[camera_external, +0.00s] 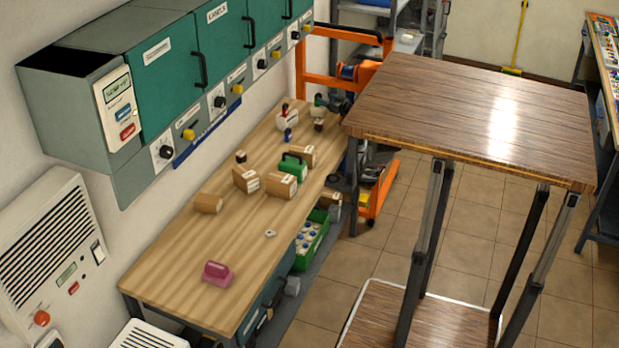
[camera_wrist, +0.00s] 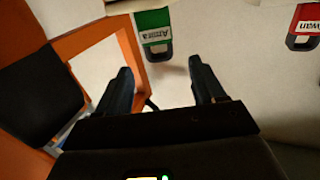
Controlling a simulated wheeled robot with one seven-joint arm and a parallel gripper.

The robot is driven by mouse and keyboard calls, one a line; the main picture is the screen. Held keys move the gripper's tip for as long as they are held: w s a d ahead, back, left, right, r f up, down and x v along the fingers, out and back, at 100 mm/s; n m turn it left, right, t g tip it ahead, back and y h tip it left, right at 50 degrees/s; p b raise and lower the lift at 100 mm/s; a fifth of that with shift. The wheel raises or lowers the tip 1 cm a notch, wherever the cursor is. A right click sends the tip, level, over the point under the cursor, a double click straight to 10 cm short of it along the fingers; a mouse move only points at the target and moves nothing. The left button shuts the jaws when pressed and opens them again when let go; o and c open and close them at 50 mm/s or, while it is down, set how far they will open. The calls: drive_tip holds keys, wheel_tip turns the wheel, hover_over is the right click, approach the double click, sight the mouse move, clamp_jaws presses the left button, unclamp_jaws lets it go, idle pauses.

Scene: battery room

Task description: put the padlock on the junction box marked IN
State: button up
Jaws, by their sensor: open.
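My gripper (camera_wrist: 160,66) is open, with its two dark fingers apart and nothing between them in the wrist view. A green padlock (camera_wrist: 154,20) with a white name label and dark shackle shows just beyond the gap between the fingertips. A red padlock (camera_wrist: 305,27) with a white label shows at the upper right edge, away from the fingers. I cannot make out my gripper in the external view. Small red, blue and green items stand at the far end of the workbench there, too small to identify surely. No marking IN can be read, so I cannot tell the junction box.
A tall brown table (camera_external: 450,105) stands right, across tiled floor.

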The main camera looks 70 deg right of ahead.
drive_tip(key=v, duration=0.5)
drive_tip(key=shift+s+a, duration=0.15)
drive_tip(key=shift+s, duration=0.2)
